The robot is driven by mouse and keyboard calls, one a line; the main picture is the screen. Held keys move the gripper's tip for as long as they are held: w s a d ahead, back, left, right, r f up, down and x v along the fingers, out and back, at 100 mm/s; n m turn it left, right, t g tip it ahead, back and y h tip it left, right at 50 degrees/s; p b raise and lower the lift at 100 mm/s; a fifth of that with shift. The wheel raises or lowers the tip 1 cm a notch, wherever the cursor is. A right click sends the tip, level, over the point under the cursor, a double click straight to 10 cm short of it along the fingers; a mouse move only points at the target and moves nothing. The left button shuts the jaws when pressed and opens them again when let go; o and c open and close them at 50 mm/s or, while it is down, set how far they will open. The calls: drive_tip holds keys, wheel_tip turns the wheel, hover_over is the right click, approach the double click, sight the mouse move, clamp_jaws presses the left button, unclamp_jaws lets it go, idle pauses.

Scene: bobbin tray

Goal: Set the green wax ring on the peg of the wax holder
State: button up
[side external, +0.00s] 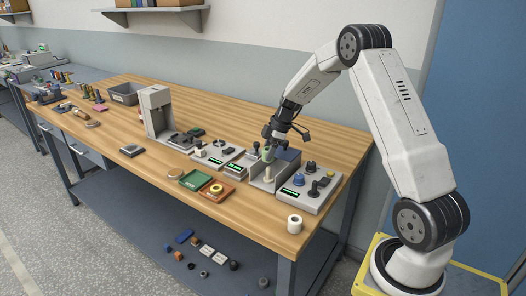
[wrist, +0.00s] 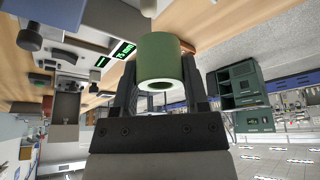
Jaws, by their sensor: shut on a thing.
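My gripper (side external: 267,147) is shut on the green wax ring (wrist: 160,60), with one dark finger on each side of it in the wrist view. The ring's pale inner rim and open hole face the wrist camera. In the side view the ring (side external: 266,154) is small and partly hidden by the fingers, above the bench beside a grey box-like unit. A cream post (side external: 267,176) stands below the ring and looks like the wax holder's peg. A cream end (wrist: 148,7) also shows beyond the ring in the wrist view. I cannot tell whether ring and post touch.
The grey unit's walls (side external: 262,185) and a control box with knobs (side external: 309,190) stand close by. A white spool (side external: 294,224) stands near the front edge. Bench between is clear.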

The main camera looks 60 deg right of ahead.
sight(269, 169)
drive_tip(key=shift+w+d, duration=0.15)
drive_tip(key=shift+d, duration=0.3)
drive_tip(key=shift+f, duration=0.1)
drive_tip(key=shift+f, duration=1.2)
drive_tip(key=shift+f, duration=2.65)
idle(0.5)
drive_tip(key=o, duration=1.3)
drive_tip(key=shift+r, duration=0.1)
drive_tip(key=shift+v, duration=3.85)
